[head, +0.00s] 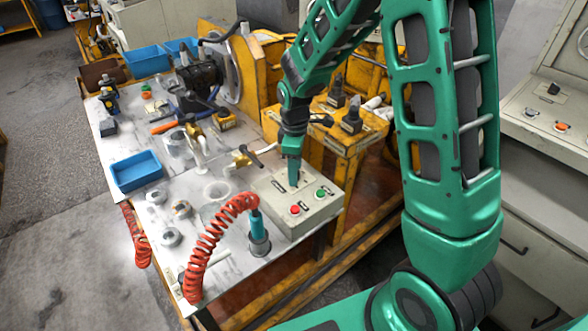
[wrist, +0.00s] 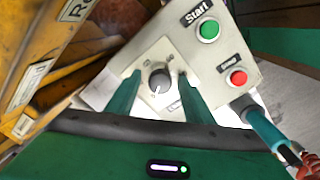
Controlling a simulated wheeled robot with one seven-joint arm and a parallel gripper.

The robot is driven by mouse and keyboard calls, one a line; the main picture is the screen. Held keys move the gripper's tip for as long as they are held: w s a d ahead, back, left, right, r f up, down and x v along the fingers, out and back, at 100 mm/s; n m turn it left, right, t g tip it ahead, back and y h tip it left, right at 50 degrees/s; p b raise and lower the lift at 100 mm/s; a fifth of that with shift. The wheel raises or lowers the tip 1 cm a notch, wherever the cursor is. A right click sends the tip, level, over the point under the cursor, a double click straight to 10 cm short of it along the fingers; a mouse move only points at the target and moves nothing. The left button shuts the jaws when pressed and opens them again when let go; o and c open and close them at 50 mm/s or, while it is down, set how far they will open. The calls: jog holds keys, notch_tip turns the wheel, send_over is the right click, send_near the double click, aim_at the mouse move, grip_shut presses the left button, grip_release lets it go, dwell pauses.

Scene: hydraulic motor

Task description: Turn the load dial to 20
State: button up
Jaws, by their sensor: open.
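The load dial (wrist: 159,80) is a round grey knob on a pale plate of the control box (wrist: 225,58). Its white pointer mark points down and slightly left in the wrist view; the scale numbers are too small to read. My gripper (wrist: 159,77) is open, with one green finger on each side of the dial and a visible gap to the knob on both sides. In the head view my gripper (head: 293,178) points down at the top of the control box (head: 318,216), and the dial is hidden there.
A green Start button (wrist: 209,30) and a red button (wrist: 237,78) sit beside the dial on the box. A coiled red hose (head: 205,235) with a teal nozzle (head: 255,222) stands close in front. Yellow machinery (head: 350,135) is behind. A blue tray (head: 136,170) lies left.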

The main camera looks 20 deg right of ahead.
jog(key=c, duration=1)
jog(key=shift+c, duration=0.2)
jog(key=m, duration=0.5)
jog(key=shift+w+m, duration=0.1)
jog(key=shift+m, duration=0.3)
jog(key=m, duration=0.5)
jog(key=shift+w+m, duration=0.1)
jog(key=shift+m, duration=0.3)
